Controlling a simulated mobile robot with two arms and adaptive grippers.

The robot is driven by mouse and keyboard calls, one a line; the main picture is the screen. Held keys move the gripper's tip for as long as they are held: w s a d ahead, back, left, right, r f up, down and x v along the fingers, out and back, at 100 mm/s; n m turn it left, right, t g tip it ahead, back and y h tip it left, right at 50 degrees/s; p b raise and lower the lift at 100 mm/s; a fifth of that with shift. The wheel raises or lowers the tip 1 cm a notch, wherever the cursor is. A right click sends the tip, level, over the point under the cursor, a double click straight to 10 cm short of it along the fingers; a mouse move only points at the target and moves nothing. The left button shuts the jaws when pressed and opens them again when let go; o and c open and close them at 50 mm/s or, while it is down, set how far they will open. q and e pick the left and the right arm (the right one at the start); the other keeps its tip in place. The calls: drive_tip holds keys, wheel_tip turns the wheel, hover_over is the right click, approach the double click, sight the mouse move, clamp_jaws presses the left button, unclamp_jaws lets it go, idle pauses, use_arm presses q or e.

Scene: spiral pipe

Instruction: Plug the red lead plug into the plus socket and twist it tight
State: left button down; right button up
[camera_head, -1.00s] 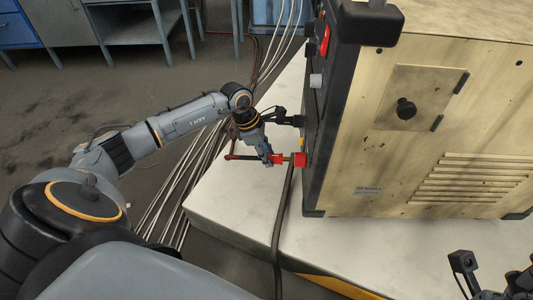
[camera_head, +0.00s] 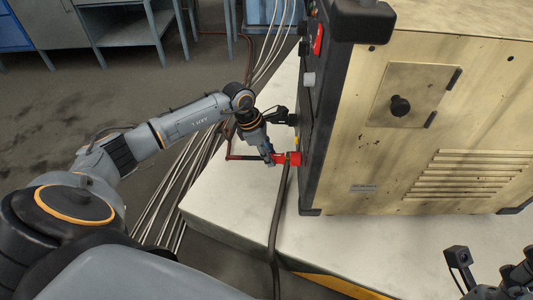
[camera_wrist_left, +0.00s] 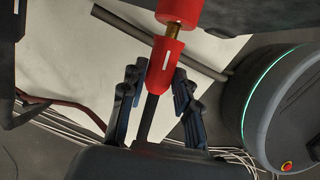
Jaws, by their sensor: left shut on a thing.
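The red lead plug (camera_head: 280,158) is held level in my left gripper (camera_head: 272,157), with its front toward the red socket (camera_head: 294,158) on the side of the machine. In the left wrist view the plug (camera_wrist_left: 160,60) sits between the fingers of the left gripper (camera_wrist_left: 159,72). A short brass pin (camera_wrist_left: 173,32) shows between the plug and the red socket (camera_wrist_left: 178,10), in line with both. How far the pin is inside cannot be seen. My right gripper (camera_head: 490,268) is partly in view at the lower right, away from the plug.
The pale machine (camera_head: 450,130) stands on a light platform (camera_head: 235,195). A dark cable (camera_head: 276,225) runs down close beside the plug and socket. Several thin pale cables (camera_head: 180,190) lie on the floor at left.

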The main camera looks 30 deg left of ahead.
use_arm(q)
drive_tip(key=shift+w+d, duration=0.45)
drive_tip(key=shift+d, duration=0.2)
